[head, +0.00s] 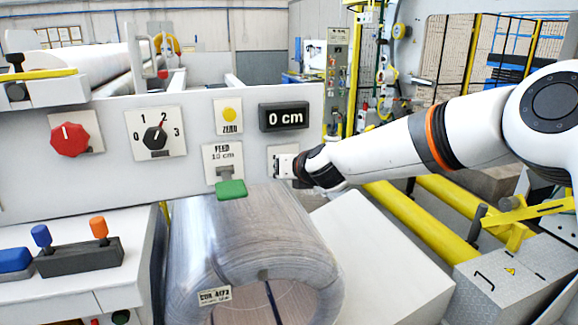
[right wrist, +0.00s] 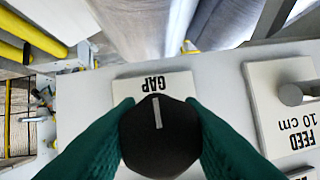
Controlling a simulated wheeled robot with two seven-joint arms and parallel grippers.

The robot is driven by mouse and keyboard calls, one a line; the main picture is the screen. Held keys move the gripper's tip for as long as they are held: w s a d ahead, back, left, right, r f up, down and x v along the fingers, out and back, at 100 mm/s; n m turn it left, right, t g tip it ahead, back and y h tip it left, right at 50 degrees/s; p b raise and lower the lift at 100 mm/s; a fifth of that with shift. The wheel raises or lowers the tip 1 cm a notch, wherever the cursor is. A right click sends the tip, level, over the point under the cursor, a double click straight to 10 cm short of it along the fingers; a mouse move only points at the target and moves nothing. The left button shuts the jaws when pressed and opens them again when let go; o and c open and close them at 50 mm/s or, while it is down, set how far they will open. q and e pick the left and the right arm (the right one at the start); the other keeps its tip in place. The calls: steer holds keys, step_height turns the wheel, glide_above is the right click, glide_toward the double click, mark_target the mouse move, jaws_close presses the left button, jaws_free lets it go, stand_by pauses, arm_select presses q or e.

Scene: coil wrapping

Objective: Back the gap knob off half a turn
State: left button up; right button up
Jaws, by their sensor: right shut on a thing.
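The gap knob (right wrist: 158,145) is black with a white pointer line. It sits on a pale plate marked GAP (right wrist: 152,86), which appears upside down in the right wrist view. The pointer line aims toward the GAP lettering. My right gripper (right wrist: 160,130) has its green fingers on both sides of the knob and is shut on it. My left gripper is not in view.
The panel (head: 90,185) also carries a red knob (head: 70,139), a 0-to-3 dial (head: 155,136), a yellow ZERO button (head: 229,115), a "0 cm" display (head: 284,117) and a green FEED lever (head: 231,189). A wrapped coil (head: 240,235) stands close below the gripper.

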steer(key=o, duration=0.7)
steer(key=shift+f, duration=0.1)
steer(key=shift+o, duration=1.3)
steer(key=shift+w, duration=0.15)
steer(key=shift+s+d+b, duration=0.2)
steer(key=shift+s+b, duration=0.1)
steer(key=shift+s, duration=0.2)
steer(key=b+v, duration=0.2)
steer(key=v, duration=0.9)
steer(key=shift+b, duration=0.4)
